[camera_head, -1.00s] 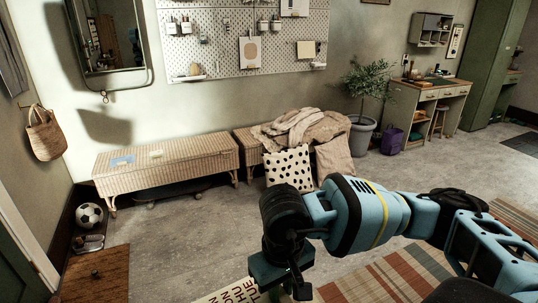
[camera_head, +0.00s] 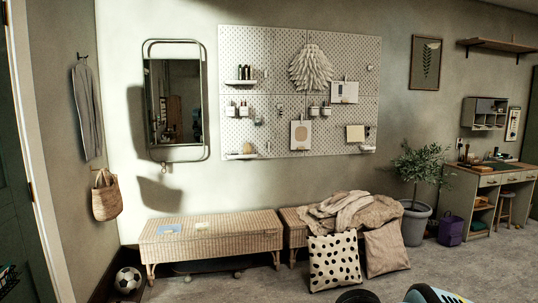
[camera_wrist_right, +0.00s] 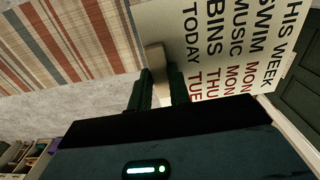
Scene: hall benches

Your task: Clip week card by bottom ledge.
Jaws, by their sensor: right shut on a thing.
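The week card (camera_wrist_right: 218,48) is a pale card printed "THIS WEEK" with several lines in black and red. It shows in the right wrist view, partly cut off by the frame. My right gripper (camera_wrist_right: 158,82) is shut on it; a small beige block (camera_wrist_right: 154,57) sits at the fingertips by the card's edge. The white pegboard (camera_head: 355,60) hangs on the far wall in the head view. One low ledge (camera_head: 240,156) is at its bottom left and another (camera_head: 367,149) at its bottom right. My left gripper is not in view.
A wicker bench (camera_head: 210,243) stands below the mirror (camera_head: 172,100). A second bench holds blankets (camera_head: 350,212), with a dotted cushion (camera_head: 334,262) leaning in front. A potted plant (camera_head: 415,225) and a desk (camera_head: 490,180) are to the right. A ball (camera_head: 128,280) lies at left.

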